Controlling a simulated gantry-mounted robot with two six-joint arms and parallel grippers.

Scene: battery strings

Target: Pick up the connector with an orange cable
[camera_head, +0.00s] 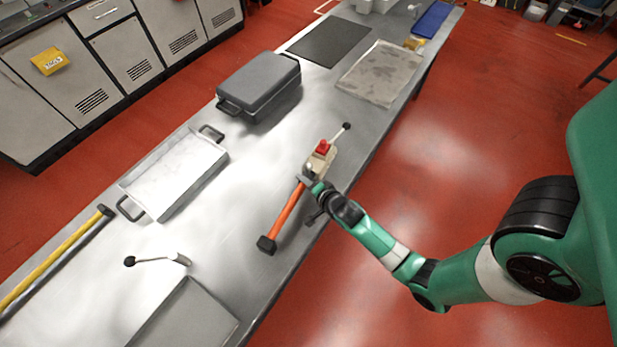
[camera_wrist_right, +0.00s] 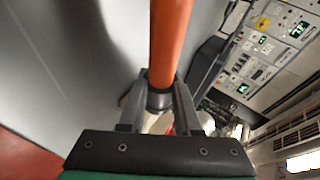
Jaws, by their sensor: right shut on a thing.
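The connector with an orange cable shows as a thick orange length (camera_head: 285,214) with a black block at its lower-left end (camera_head: 267,245). Its upper end is at my right gripper (camera_head: 308,182), over the right side of the metal table. In the right wrist view the orange cable (camera_wrist_right: 169,40) runs up and away from my right gripper (camera_wrist_right: 158,106). The fingers are shut on the dark collar (camera_wrist_right: 159,99) at the cable's near end. Whether the black end touches the table I cannot tell. My left gripper is not in view.
A beige and red piece (camera_head: 321,151) with a black-tipped rod is just beyond the right gripper. The table (camera_head: 245,175) also holds a metal tray (camera_head: 190,195), a dark case (camera_head: 259,83), a small black-ended lead (camera_head: 157,259) and a yellow bar (camera_head: 55,258).

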